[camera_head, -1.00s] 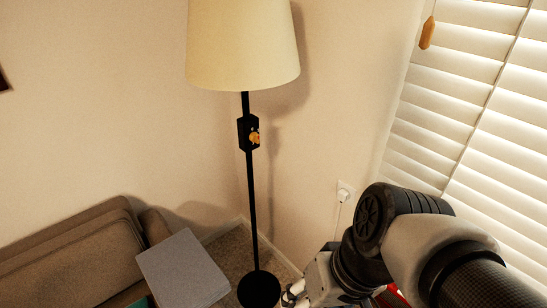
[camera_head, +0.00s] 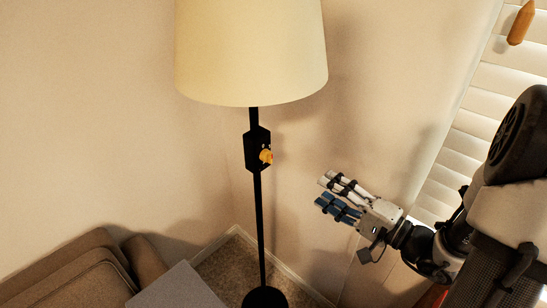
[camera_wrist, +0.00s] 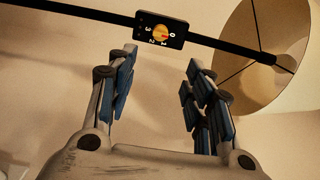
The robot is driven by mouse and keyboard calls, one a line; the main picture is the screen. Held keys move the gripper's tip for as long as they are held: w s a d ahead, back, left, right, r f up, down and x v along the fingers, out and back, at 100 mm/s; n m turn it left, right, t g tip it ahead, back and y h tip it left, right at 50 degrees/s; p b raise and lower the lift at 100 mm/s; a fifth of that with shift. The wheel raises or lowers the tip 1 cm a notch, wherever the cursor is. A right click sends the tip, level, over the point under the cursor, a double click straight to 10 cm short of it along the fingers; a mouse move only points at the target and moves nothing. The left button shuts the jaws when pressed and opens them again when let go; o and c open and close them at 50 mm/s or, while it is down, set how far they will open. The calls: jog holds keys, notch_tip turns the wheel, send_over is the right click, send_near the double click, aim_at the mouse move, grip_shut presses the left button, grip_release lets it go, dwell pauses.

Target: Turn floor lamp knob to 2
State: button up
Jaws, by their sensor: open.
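The floor lamp has a cream shade (camera_head: 252,50) on a thin black pole (camera_head: 261,225). A black box (camera_head: 252,150) on the pole carries a yellow knob (camera_head: 266,156) with a red-orange mark. In the wrist view, the knob (camera_wrist: 160,33) has white numbers 0 to 3 around it; the mark seems to lie near 0 and 1, but I cannot tell exactly. My gripper (camera_head: 322,190) is open and empty, right of the knob and a little lower in the head view, pointing left. In the wrist view, the knob appears beyond the gap between my fingertips (camera_wrist: 161,60), apart from them.
A brown sofa (camera_head: 75,272) and a grey flat-topped piece (camera_head: 178,290) stand at lower left. White blinds (camera_head: 470,115) with a wooden pull (camera_head: 521,22) hang at right. Walls meet behind the lamp. The space between gripper and knob looks clear.

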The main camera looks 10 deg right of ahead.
aim_at(268, 157)
jog(key=b+x, duration=0.1)
jog(key=x, duration=1.6)
jog(key=shift+b, duration=0.3)
jog(key=shift+w+a, duration=0.15)
jog(key=c, duration=1.1)
